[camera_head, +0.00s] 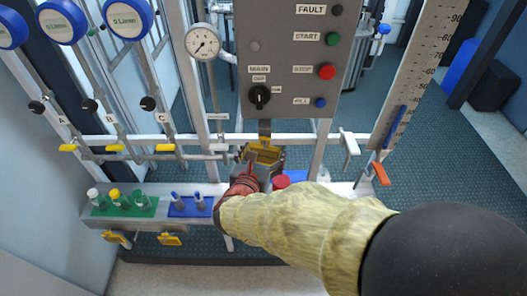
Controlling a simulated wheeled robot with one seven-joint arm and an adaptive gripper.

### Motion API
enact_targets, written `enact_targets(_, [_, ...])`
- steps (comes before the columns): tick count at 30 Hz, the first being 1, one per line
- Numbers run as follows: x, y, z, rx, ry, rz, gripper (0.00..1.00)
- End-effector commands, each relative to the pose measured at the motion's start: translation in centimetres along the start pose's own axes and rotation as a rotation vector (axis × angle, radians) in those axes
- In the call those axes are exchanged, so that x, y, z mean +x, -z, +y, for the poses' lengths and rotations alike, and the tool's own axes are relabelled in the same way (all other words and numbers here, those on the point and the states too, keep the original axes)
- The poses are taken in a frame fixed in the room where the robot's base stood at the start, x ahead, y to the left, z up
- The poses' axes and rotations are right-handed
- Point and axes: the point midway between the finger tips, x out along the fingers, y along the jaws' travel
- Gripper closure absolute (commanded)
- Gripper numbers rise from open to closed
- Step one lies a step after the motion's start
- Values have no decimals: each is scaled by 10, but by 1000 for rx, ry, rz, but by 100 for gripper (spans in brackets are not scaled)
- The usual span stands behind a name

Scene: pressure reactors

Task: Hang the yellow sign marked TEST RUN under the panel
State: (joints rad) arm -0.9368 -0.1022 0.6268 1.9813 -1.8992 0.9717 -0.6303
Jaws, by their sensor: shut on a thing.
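The grey panel (288,60) stands upright at the top middle, with a black MAIN switch and labelled FAULT, START and STOP lights or buttons. My gripper (262,166) is just below the panel's lower edge, at the end of my arm reaching in from the right. It is shut on a yellow sign (264,153), partly hidden by the gripper. Its lettering cannot be read. A short dark bracket (265,128) hangs from the panel's bottom edge just above the sign. I cannot tell whether sign and bracket touch.
Two more yellow tags (118,239) hang on the shelf's front edge. The shelf (150,190) carries a green rack (125,206) of bottles and a blue rack (190,207). A pipe rail (200,139) with yellow valves runs behind. A tall ruler (420,75) stands right.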

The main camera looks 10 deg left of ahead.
Motion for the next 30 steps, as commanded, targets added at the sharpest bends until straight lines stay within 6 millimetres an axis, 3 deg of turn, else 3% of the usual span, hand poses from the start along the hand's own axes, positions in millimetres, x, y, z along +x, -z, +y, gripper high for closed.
enact_targets(12, [0,0,0,0,0,0,5])
enact_targets(23, [-2,0,0,0,-1,0,5])
enact_targets(30, [-32,-1,2,1,-5,-1,5])
